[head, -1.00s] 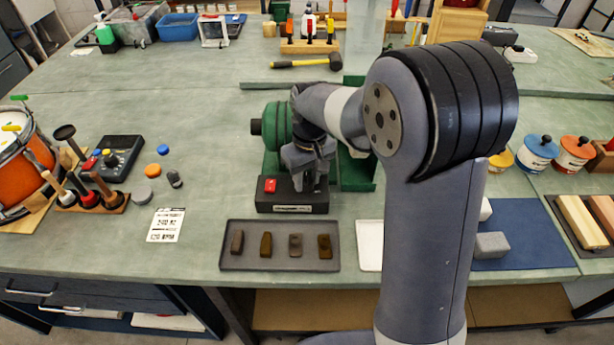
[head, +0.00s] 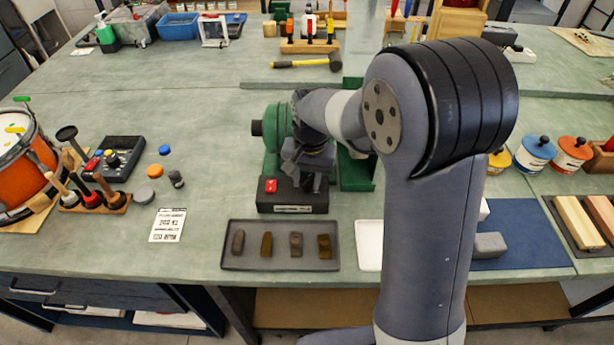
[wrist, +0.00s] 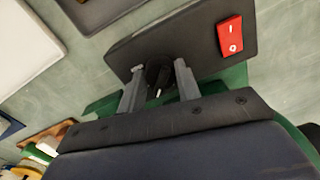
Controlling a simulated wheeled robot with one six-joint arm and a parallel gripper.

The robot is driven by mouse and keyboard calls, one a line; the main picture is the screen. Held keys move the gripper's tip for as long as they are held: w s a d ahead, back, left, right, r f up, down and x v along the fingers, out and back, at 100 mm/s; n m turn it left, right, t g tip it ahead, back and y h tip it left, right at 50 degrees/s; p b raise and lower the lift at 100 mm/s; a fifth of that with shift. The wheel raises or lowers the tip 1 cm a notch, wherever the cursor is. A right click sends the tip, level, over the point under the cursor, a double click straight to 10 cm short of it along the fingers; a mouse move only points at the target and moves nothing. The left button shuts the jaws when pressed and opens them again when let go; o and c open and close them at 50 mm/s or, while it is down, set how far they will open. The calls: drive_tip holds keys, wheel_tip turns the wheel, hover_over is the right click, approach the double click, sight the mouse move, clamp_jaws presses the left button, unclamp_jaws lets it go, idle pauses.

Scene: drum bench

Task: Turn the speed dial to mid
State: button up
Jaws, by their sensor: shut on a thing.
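The speed control box (head: 292,207) is a black block at the front of the green machine (head: 275,135). A red rocker switch (head: 271,186) sits on its left side in the head view. In the wrist view the box (wrist: 150,40) shows from above, with the red switch (wrist: 230,35) at its right. My gripper (wrist: 158,68) has its two grey fingers on either side of the dark speed dial (wrist: 159,78), closed on it. In the head view my gripper (head: 309,185) hides the dial. The dial's pointer and any scale marks cannot be read.
A dark tray (head: 280,262) with several small blocks lies in front of the box. A white tray (head: 369,245) is to its right. A printed card (head: 167,225) and a black control unit (head: 120,158) lie to the left.

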sight(309, 183)
drive_tip(key=shift+m, duration=1.7)
drive_tip(key=o, duration=1)
drive_tip(key=shift+r, duration=0.15)
drive_tip(key=r, duration=1)
drive_tip(key=shift+s+d+r, duration=0.15)
drive_tip(key=shift+d+r, duration=0.1)
drive_tip(key=shift+r, duration=0.05)
